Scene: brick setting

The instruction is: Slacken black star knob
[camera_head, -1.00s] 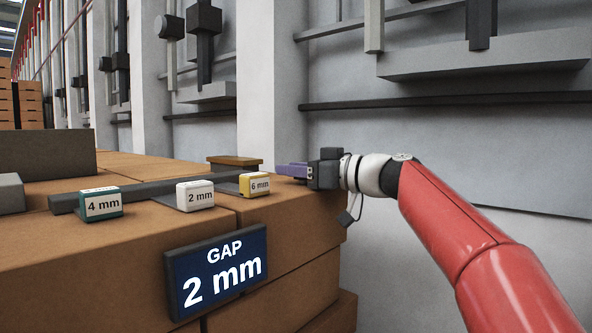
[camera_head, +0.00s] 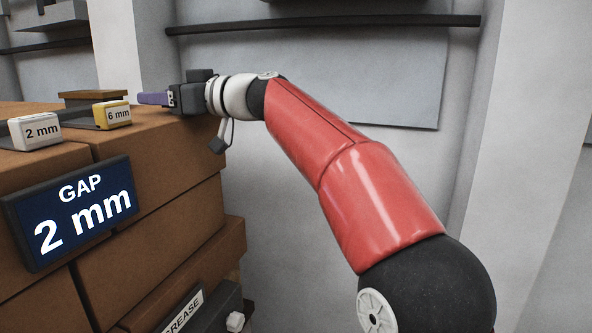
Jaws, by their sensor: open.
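No black star knob can be made out in this view. My gripper (camera_head: 152,98), with purple fingers and a dark body, is at the upper left, above the top of the brick stack and pointing left. It holds nothing that I can see. The yellow 6 mm block (camera_head: 113,114) is just left of and below the fingertips, apart from them as far as I can tell. The white 2 mm block (camera_head: 36,131) is further left. A dark sign (camera_head: 70,212) on the stack's front reads "GAP 2 mm".
At the bottom, a dark box (camera_head: 222,304) with a small white knob (camera_head: 235,322) and a partly cut-off label (camera_head: 182,318) ending in "REASE" sits low beside the bricks (camera_head: 150,235). A grey wall with a dark rail (camera_head: 330,24) stands behind my arm. The right side looks clear.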

